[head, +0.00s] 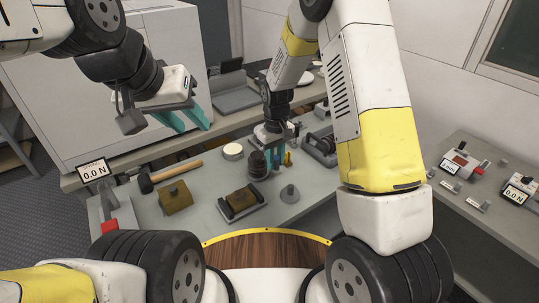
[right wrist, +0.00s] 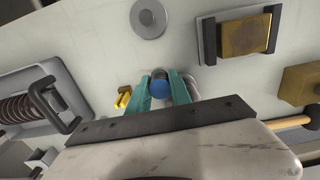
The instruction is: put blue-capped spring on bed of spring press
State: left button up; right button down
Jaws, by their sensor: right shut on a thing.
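The blue-capped spring (right wrist: 160,88) shows in the right wrist view as a round blue cap with a dark body, between the two teal fingers. My right gripper (right wrist: 161,85) is shut on it, just above the grey table. In the head view, my right gripper (head: 281,160) points down at the table's middle, and its fingers mostly hide the spring. My left gripper (head: 184,118) is open and empty, high at the upper left. A grey device with a red part (head: 109,226) and a 0.0 N display (head: 94,171) stands at the table's left; I cannot tell if it is the spring press.
A dark stacked cylinder (head: 258,164) stands close left of my right gripper. A small brass piece (right wrist: 123,97) is near its fingers. A hammer (head: 172,176), brown blocks (head: 174,197) and a grey disc weight (head: 290,194) lie around. Similar devices (head: 460,164) stand on the right table.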

aim_at(275, 181)
jog(key=shift+f, duration=2.95)
jog(key=shift+f, duration=0.1)
jog(key=c, duration=1.2)
grip_release()
